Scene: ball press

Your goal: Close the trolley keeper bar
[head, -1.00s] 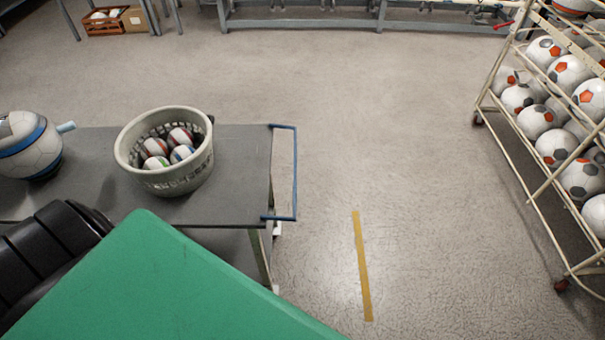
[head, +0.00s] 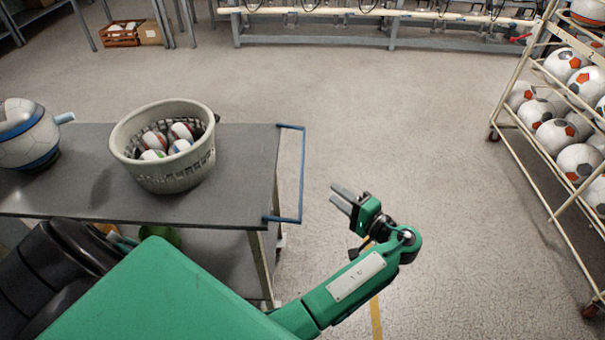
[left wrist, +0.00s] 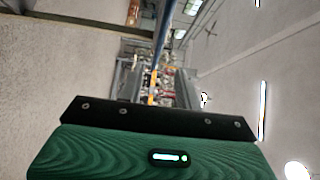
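A cream wheeled ball trolley (head: 553,205) stands at the right edge in the head view, loaded with soccer balls and cut off by the frame. A small red piece (head: 520,38) shows by its far top corner; I cannot tell whether it belongs to the keeper bar. My left gripper (head: 333,193) is over the open floor, between the grey table and the trolley, well apart from the trolley. Its fingers point left, with an empty gap between them; both also show in the left wrist view (left wrist: 158,85). My right gripper is not in view.
The grey table (head: 235,175) at left has a blue end handle (head: 301,175) just left of my left gripper. A long bench (head: 390,35) spans the back. The middle floor is clear.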

